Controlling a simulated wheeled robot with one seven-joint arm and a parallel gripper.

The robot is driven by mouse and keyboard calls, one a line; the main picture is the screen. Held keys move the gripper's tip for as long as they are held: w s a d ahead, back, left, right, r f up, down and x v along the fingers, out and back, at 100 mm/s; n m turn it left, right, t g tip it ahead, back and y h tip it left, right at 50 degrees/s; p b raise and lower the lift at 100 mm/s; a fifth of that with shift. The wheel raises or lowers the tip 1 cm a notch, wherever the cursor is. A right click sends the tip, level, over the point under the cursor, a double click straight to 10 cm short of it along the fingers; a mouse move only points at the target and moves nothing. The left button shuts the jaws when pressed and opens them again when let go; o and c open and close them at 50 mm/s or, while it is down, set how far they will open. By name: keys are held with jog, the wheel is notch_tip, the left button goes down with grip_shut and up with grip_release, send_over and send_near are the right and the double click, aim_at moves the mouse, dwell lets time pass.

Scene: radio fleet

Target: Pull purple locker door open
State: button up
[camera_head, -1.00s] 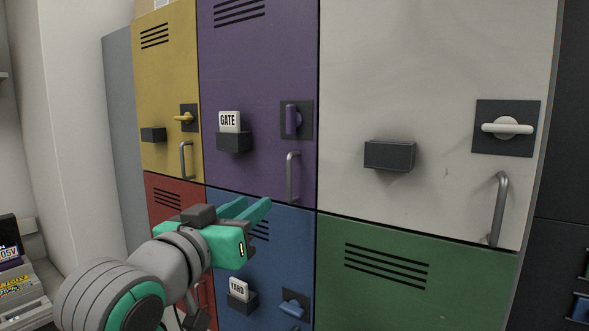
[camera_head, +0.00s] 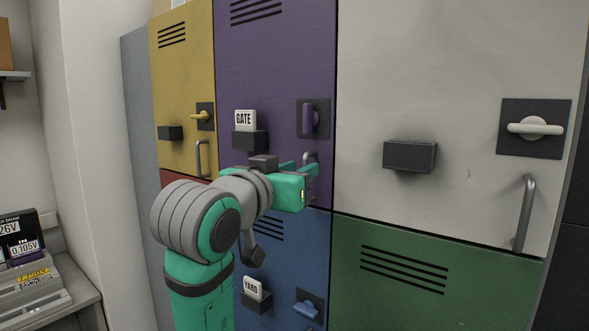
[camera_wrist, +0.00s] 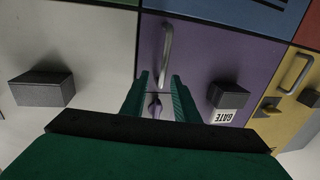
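The purple locker door (camera_head: 270,60) is closed, flush with its neighbours. Its purple latch knob (camera_head: 309,119) stands vertical, and the knob also shows low between my fingers in the wrist view (camera_wrist: 155,107). The door's grey bar handle (camera_wrist: 167,50) is upright in the wrist view. In the head view my gripper (camera_head: 312,170) covers most of it. My gripper (camera_wrist: 160,76) is open, its green fingers on either side of one end of the handle. I cannot tell whether they touch it.
A GATE card (camera_head: 245,120) sits in a dark holder on the purple door. Yellow (camera_head: 185,75), white (camera_head: 430,60), blue (camera_head: 285,245) and green (camera_head: 420,300) doors surround it, with protruding handles and holders. A counter with devices (camera_head: 40,275) stands at left.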

jog(key=shift+w+d, duration=0.1)
jog(key=shift+w, duration=0.75)
grip_shut()
